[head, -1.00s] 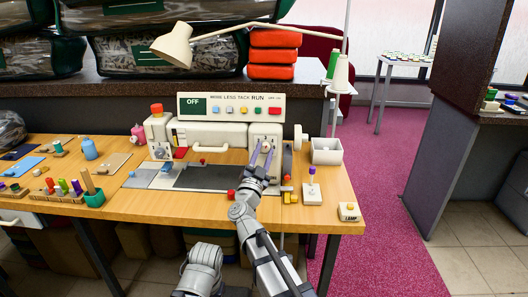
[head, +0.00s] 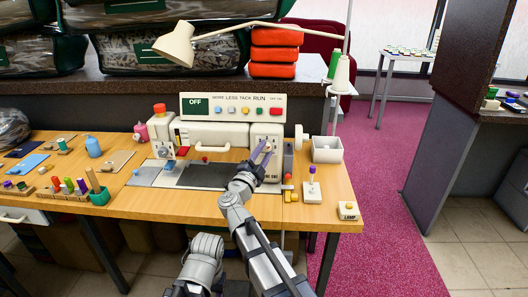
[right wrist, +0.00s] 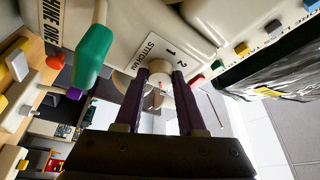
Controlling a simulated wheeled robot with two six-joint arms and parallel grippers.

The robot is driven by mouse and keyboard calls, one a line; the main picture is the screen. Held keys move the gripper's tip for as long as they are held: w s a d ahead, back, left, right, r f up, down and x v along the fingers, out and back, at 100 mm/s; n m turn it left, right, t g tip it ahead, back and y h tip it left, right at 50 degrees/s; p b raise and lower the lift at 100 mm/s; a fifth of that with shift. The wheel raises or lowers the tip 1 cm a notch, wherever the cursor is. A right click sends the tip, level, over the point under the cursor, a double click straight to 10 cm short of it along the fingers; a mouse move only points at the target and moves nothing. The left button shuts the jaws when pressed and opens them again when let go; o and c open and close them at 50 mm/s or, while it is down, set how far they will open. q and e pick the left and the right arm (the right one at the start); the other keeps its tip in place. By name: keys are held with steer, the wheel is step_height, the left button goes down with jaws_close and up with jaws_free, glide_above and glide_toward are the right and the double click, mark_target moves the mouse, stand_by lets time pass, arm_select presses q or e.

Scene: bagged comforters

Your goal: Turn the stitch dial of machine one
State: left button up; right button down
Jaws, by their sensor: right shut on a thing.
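Machine one (head: 215,133) is a cream sewing machine on the wooden table, with its name lettered on its body in the right wrist view (right wrist: 52,22). Its stitch dial (right wrist: 158,70) is a pale round knob beside a white label marked with 1 and 2. My right gripper (head: 264,152) is at the front of the machine's right-hand column. In the right wrist view its two purple fingers (right wrist: 159,82) are closed on either side of the dial. In the head view the fingers largely hide the dial. My left gripper is not visible.
A panel reading OFF (head: 232,107) stands on top of the machine. A green knob (right wrist: 93,50) hangs close to the fingers in the wrist view.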

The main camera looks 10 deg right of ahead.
stand_by(0.3)
steer(key=c, duration=0.5)
jaws_free()
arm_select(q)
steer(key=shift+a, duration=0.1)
arm_select(e)
steer(key=shift+s+f, duration=0.1)
